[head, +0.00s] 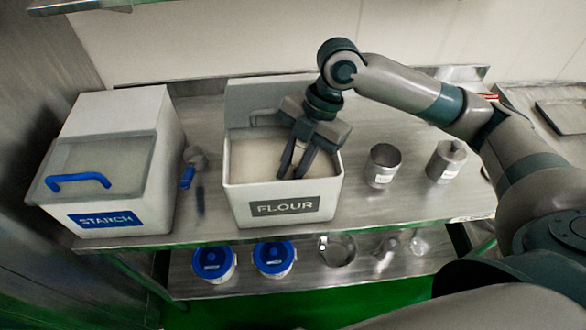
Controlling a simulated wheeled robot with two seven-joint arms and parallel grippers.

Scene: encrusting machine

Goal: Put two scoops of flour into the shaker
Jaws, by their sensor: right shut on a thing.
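The white flour bin (283,207), labelled FLOUR, stands open in the middle of the table with pale flour (250,160) inside. My right gripper (294,174) reaches down into the bin, fingers low over the flour. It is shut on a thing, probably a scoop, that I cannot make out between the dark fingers. An open metal cup (382,168) with a small label stands upright right of the bin. A second labelled metal container (446,163) with a narrowed top stands farther right. I cannot tell from the labels which is the shaker. My left gripper is out of view.
A starch bin (107,219) with a clear lid and blue handle stands at left. A blue-handled scoop (187,176) is beside it. Blue-lidded tubs (213,261) and a metal bowl (337,250) are on the lower shelf. The table between flour bin and cup is clear.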

